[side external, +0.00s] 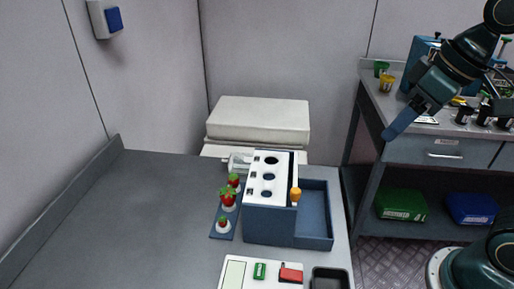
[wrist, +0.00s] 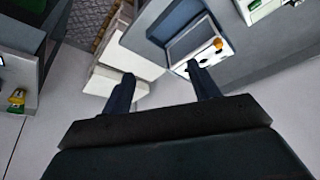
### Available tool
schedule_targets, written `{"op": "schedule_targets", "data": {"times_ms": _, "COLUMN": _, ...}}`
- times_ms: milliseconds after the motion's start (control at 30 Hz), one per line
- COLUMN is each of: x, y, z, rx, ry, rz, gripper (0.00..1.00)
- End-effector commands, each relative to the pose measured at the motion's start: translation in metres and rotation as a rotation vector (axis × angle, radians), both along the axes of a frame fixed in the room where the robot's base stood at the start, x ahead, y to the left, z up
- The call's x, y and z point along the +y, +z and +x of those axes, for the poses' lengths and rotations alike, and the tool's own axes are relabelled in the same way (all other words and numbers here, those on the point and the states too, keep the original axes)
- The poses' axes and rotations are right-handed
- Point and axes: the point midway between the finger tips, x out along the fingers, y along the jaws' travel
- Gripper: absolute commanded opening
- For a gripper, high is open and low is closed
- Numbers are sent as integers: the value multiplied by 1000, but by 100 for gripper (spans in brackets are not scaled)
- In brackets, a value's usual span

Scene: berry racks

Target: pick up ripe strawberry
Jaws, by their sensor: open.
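Red strawberries with green tops stand on a narrow blue rack on the grey table in the side external view: one at the back (side external: 234,180), a larger one in the middle (side external: 227,197) and a small one at the front (side external: 222,222). The small one looks mostly pale at its base. The blue rack (side external: 213,232) lies left of a blue box. My gripper (side external: 403,122) is high at the right, far from the berries. In the wrist view my gripper (wrist: 160,85) has its two dark fingers wide apart and holds nothing. The strawberries do not show clearly there.
The blue box (side external: 265,225) has a white top with round holes and an open bin (side external: 315,200). A white panel (side external: 233,275) and dark tray (side external: 330,280) lie in front. The table's left side (side external: 120,220) is clear.

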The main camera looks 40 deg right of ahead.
Motion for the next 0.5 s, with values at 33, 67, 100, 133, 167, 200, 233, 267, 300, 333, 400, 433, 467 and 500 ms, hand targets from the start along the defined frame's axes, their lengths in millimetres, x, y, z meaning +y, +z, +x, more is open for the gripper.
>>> {"op": "schedule_targets", "data": {"times_ms": 33, "x": 6, "y": 3, "z": 12, "rx": 16, "ry": 31, "rz": -1, "gripper": 61}}
{"op": "schedule_targets", "data": {"times_ms": 67, "x": 9, "y": 5, "z": 18, "rx": 24, "ry": 48, "rz": -2, "gripper": 61}}
{"op": "schedule_targets", "data": {"times_ms": 100, "x": 13, "y": 7, "z": 25, "rx": 35, "ry": 72, "rz": -3, "gripper": 61}}
{"op": "schedule_targets", "data": {"times_ms": 133, "x": 16, "y": 9, "z": 31, "rx": 42, "ry": 90, "rz": -3, "gripper": 61}}
{"op": "schedule_targets", "data": {"times_ms": 167, "x": 19, "y": 10, "z": 37, "rx": 50, "ry": 108, "rz": -5, "gripper": 61}}
{"op": "schedule_targets", "data": {"times_ms": 200, "x": 24, "y": 12, "z": 45, "rx": 59, "ry": 132, "rz": -5, "gripper": 61}}
{"op": "schedule_targets", "data": {"times_ms": 233, "x": 27, "y": 13, "z": 51, "rx": 67, "ry": 150, "rz": -6, "gripper": 61}}
{"op": "schedule_targets", "data": {"times_ms": 267, "x": 30, "y": 13, "z": 57, "rx": 74, "ry": 167, "rz": -8, "gripper": 61}}
{"op": "schedule_targets", "data": {"times_ms": 300, "x": 35, "y": 14, "z": 65, "rx": 85, "ry": 192, "rz": -8, "gripper": 61}}
{"op": "schedule_targets", "data": {"times_ms": 333, "x": 39, "y": 14, "z": 71, "rx": 92, "ry": 210, "rz": -10, "gripper": 61}}
{"op": "schedule_targets", "data": {"times_ms": 400, "x": 47, "y": 15, "z": 85, "rx": 108, "ry": 251, "rz": -12, "gripper": 61}}
{"op": "schedule_targets", "data": {"times_ms": 433, "x": 50, "y": 14, "z": 91, "rx": 117, "ry": 270, "rz": -13, "gripper": 61}}
{"op": "schedule_targets", "data": {"times_ms": 467, "x": 54, "y": 14, "z": 97, "rx": 125, "ry": 287, "rz": -15, "gripper": 61}}
{"op": "schedule_targets", "data": {"times_ms": 500, "x": 59, "y": 13, "z": 105, "rx": 134, "ry": 312, "rz": -16, "gripper": 61}}
